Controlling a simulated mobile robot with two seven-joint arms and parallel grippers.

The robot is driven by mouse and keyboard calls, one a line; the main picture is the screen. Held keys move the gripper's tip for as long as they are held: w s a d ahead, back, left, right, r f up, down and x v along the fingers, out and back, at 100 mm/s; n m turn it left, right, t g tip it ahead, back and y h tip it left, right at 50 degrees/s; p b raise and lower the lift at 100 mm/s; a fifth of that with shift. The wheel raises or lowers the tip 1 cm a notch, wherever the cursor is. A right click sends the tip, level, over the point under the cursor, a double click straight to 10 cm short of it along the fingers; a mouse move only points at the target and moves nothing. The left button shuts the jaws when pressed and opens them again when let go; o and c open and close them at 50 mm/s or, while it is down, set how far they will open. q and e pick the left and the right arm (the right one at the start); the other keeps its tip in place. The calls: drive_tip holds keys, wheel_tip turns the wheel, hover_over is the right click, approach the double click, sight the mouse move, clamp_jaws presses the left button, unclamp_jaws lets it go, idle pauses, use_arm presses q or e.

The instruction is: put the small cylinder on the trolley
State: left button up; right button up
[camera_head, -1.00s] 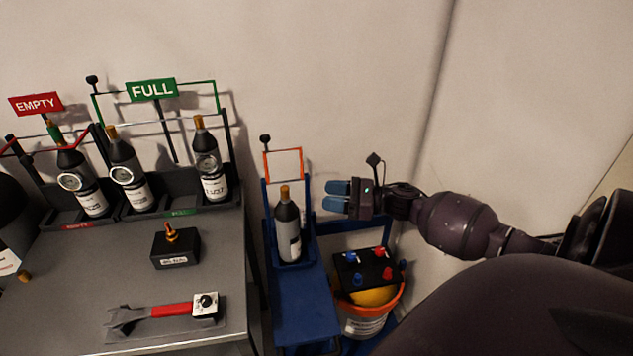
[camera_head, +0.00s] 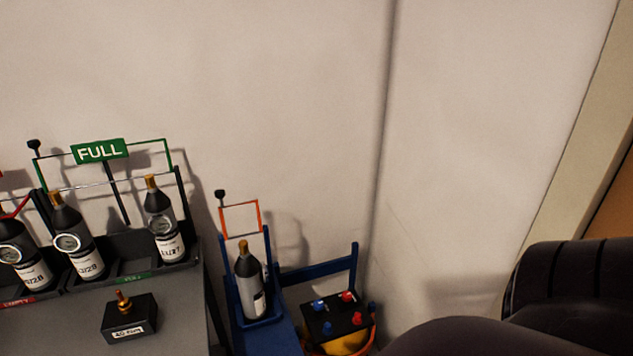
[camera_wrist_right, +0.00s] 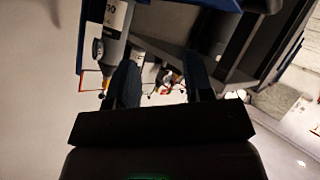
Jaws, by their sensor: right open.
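A small grey cylinder (camera_head: 250,285) with a brown top stands upright in the holder of the blue trolley (camera_head: 281,334), in front of an orange frame. Several similar cylinders with round gauges stand in the dark rack; one (camera_head: 163,221) is at the right under the green FULL sign (camera_head: 100,151). My right gripper (camera_wrist_right: 163,78) is open in the right wrist view, with nothing clearly between its blue fingers. A labelled cylinder (camera_wrist_right: 115,16) shows beyond the left finger there; I cannot tell which one it is. My left gripper is not in view.
A black box with a brass fitting (camera_head: 129,318) sits on the grey bench at lower left. A black box with red and blue knobs (camera_head: 338,316) rests on a bucket beside the trolley. The wall behind is bare. My own dark arm parts fill the lower right.

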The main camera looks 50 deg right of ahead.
drive_tip(key=s+a+m+g, duration=0.1)
drive_tip(key=m, duration=0.1)
drive_tip(key=s+a+f+m, duration=0.1)
drive_tip(key=s+a+m, duration=0.1)
drive_tip(key=m, duration=0.1)
drive_tip(key=shift+s+a+g, duration=0.15)
drive_tip(key=shift+s+g, duration=0.05)
drive_tip(key=shift+g, duration=0.2)
drive_tip(key=shift+r, duration=0.1)
use_arm(q)
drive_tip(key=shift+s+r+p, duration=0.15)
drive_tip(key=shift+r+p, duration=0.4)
drive_tip(key=shift+p, duration=0.2)
use_arm(e)
drive_tip(key=shift+s+r, duration=0.1)
drive_tip(key=shift+r, duration=0.4)
